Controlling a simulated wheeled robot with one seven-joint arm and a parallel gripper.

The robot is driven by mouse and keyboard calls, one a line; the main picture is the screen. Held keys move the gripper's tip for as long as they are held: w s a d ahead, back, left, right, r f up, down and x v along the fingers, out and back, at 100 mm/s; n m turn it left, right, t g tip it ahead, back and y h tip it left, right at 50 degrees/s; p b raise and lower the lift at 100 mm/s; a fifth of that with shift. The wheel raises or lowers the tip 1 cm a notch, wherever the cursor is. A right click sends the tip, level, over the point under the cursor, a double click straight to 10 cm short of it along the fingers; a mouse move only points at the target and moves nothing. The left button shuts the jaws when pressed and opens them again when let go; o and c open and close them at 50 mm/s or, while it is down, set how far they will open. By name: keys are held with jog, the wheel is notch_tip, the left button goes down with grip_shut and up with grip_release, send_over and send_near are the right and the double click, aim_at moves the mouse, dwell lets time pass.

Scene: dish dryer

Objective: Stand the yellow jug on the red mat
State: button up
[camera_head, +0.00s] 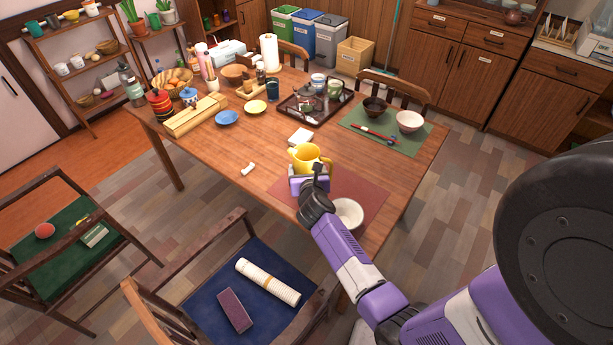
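The yellow jug (306,155) is upright, over or near the back-left edge of the red mat (362,188). My gripper (308,178) reaches in from the lower right and is right in front of the jug, covering its lower part. The fingers are hidden by the wrist, so I cannot tell whether they are open or shut on the jug. I cannot tell whether the jug's base touches the mat or the table.
A white bowl (347,212) sits at the mat's front, close to my arm. A white block (300,137) lies behind the jug and a small white item (248,169) to its left. A green mat (373,138) with bowls and a dark tray (293,112) are farther back.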

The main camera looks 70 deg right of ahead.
jog(key=shift+f, duration=1.05)
jog(key=shift+b, duration=0.3)
jog(key=shift+f, duration=0.2)
jog(key=o, duration=2.1)
